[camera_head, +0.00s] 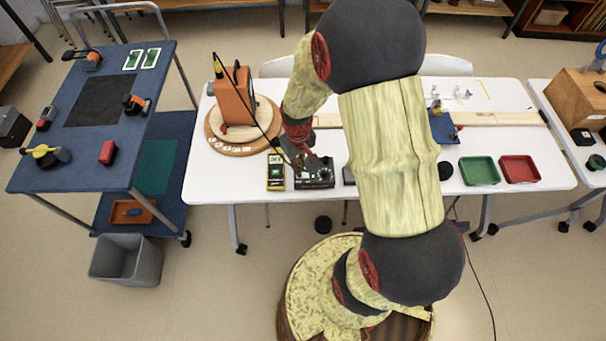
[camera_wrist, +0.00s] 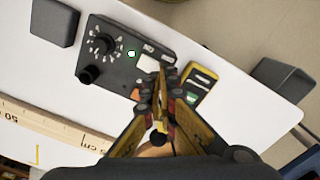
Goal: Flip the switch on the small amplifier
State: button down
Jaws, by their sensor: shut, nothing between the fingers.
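The small amplifier (camera_head: 316,178) is a dark box near the front edge of the white table, and it also shows in the wrist view (camera_wrist: 118,68). Its top carries a dial (camera_wrist: 103,45), a black knob (camera_wrist: 89,74), a bright green lamp (camera_wrist: 131,53) and a pale label (camera_wrist: 149,64). A small orange-red part (camera_wrist: 136,94) shows beside my fingers; I cannot tell whether it is the switch. My gripper (camera_wrist: 161,78) is shut and empty, its tips over the amplifier's edge by the label. Contact cannot be told. The fingers hide part of that end.
A yellow-and-black meter (camera_wrist: 199,88) lies close beside my fingers. A dark block (camera_wrist: 54,22) stands on the amplifier's other side. A long ruler (camera_wrist: 50,125) lies behind. Green (camera_head: 479,170) and red (camera_head: 520,169) trays sit right.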

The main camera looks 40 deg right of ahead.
jog(key=shift+f+b, duration=0.7)
jog(key=shift+f, duration=0.4)
dwell(1.1)
jog(key=shift+r, duration=0.1)
jog(key=shift+r+p, duration=2.85)
jog(key=shift+r, duration=0.65)
